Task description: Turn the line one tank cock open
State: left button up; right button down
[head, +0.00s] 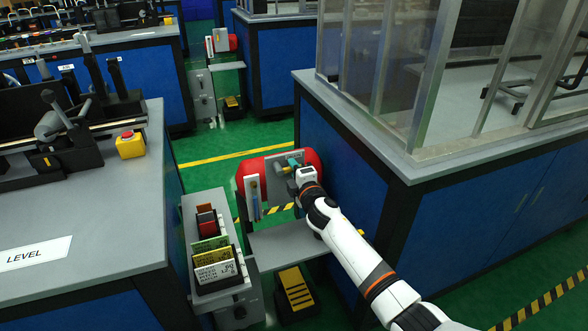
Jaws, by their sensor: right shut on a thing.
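A red tank (312,160) lies on its side in the gap between two benches, at the middle of the head view. A small teal lever, which looks like the tank cock (296,155), shows at the front of the tank. My right gripper (284,168) reaches in from the lower right and is shut at this lever. The fingers and wrist hide part of the cock, so its exact angle is hard to tell. My left gripper is out of view.
A grey shelf (290,241) is below the tank, with a black and yellow pedal (296,289) on the floor. A card rack (217,284) stands left of the shelf. The glazed bench (440,166) is close on the right, the LEVEL bench (90,250) on the left.

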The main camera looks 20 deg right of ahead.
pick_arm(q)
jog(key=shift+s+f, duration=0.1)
pick_arm(e)
jog(key=shift+f, duration=0.1)
dwell(0.3)
jog(key=c, duration=1.4)
grip_release()
jog(key=shift+s, duration=0.15)
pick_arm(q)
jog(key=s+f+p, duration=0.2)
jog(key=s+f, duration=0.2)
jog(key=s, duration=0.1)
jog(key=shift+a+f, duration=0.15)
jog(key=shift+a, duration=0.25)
pick_arm(e)
jog(key=s, duration=1.1)
jog(key=shift+s+d, duration=0.15)
jog(key=shift+s, duration=0.25)
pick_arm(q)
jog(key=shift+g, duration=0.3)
